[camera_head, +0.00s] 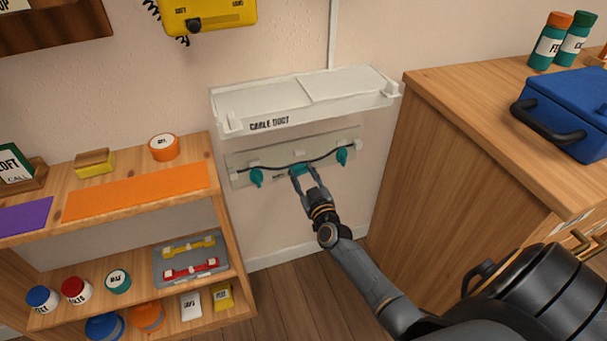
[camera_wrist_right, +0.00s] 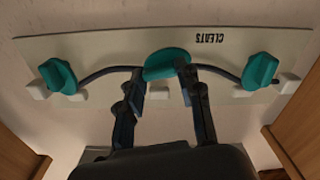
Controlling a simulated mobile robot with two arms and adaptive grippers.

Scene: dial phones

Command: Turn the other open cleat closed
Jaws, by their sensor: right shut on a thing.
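A pale cleat board (camera_head: 240,160) on the wall carries three teal cleats along a dark cable. The left cleat (camera_head: 256,178) and right cleat (camera_head: 342,156) stand upright, across the cable. The middle cleat (camera_head: 299,168) lies roughly level, along the cable. My right gripper (camera_head: 302,174) is shut on the middle cleat. In the right wrist view, its fingers (camera_wrist_right: 161,80) reach the middle cleat (camera_wrist_right: 167,63), whose lower edge they partly hide. The outer cleats (camera_wrist_right: 57,76) (camera_wrist_right: 261,71) are clear of the fingers there. My left gripper is out of view.
A white cable duct (camera_head: 270,105) juts out just above the board. A wooden shelf (camera_head: 215,190) with jars and a tray stands at left. A wooden cabinet (camera_head: 455,160) with a blue case (camera_head: 570,110) stands at right. Bare floor (camera_head: 285,295) lies between them.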

